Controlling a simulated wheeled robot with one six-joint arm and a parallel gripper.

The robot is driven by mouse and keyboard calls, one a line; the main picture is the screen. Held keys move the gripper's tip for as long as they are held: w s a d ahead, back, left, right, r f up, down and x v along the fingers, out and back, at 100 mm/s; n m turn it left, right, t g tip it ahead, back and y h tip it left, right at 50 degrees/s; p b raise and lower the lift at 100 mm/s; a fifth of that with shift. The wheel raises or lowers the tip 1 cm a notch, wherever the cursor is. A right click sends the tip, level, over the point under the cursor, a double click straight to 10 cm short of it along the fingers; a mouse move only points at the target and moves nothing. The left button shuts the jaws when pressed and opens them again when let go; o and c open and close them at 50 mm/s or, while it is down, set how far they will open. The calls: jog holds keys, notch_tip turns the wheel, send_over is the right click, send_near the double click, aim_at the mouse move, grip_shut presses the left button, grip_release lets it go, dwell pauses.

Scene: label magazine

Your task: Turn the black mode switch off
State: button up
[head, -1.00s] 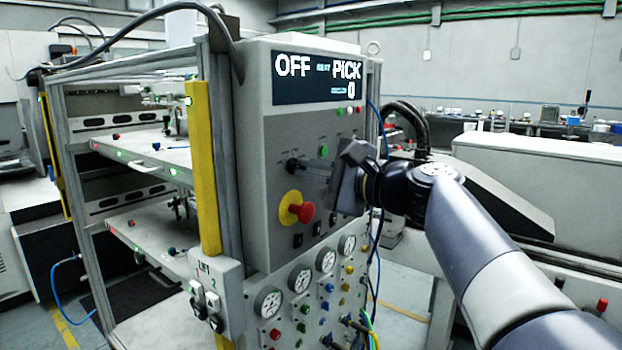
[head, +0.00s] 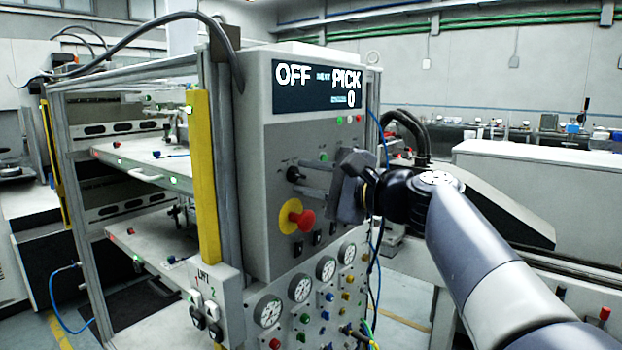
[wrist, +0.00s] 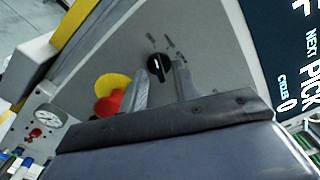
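The black mode switch (head: 294,174) is a round knob on the grey control panel (head: 268,220), left of my gripper. In the wrist view the knob (wrist: 158,67) shows a pale pointer line, with small unreadable labels beside it. My gripper (head: 304,178) faces the panel with its fingers apart. In the wrist view the two fingertips (wrist: 161,72) lie on either side of the knob, with a gap to each side; whether they reach past its face I cannot tell. The display (head: 318,85) above reads OFF, NEXT PICK and 0.
A red mushroom button on a yellow collar (head: 297,217) sits just below the switch, close to my lower finger. Gauges (head: 299,288) and coloured fittings fill the lower panel. A yellow post (head: 205,170) stands at left.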

jog(key=shift+d, duration=0.1)
jog(key=v, duration=1)
jog(key=shift+s+d+b, duration=0.2)
jog(key=shift+s+b, duration=0.05)
jog(key=shift+b, duration=0.1)
jog(key=shift+a, duration=0.1)
jog(key=x, duration=1)
jog(key=shift+w+a+p, duration=0.25)
jog(key=shift+w+p, duration=0.05)
jog(key=shift+p, duration=0.05)
jog(key=shift+d, duration=0.1)
